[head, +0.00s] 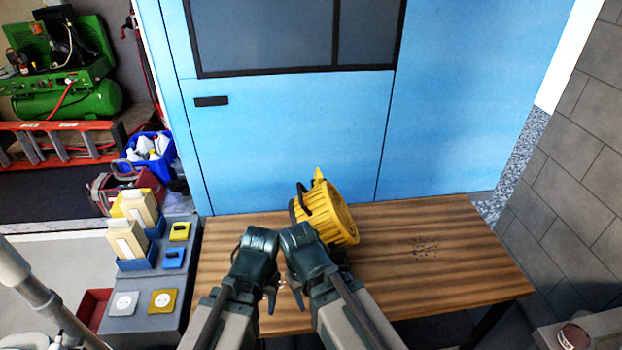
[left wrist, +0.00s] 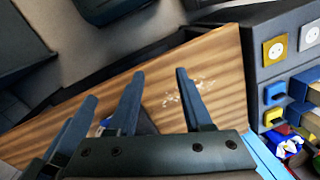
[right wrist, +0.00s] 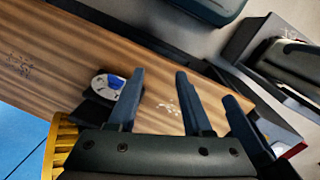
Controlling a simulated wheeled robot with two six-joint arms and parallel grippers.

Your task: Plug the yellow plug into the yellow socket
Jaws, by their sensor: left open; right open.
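The yellow socket (head: 163,301) is a square yellow plate with a round face on the grey bench at the left. It also shows at the upper right of the left wrist view (left wrist: 274,51). I cannot make out a yellow plug in any view. A yellow ribbed round drum (head: 338,220) stands on the wooden table just behind my grippers. My left gripper (head: 271,298) is open over the table's front part, with nothing seen between its fingers (left wrist: 160,74). My right gripper (head: 297,296) is open and empty close beside it, its fingers clear in the right wrist view (right wrist: 160,74).
A white socket (head: 123,304) sits left of the yellow one. Yellow (head: 180,231) and blue (head: 172,258) small blocks and boxes stand farther back. A white disc with a blue part (right wrist: 108,84) lies near my right gripper.

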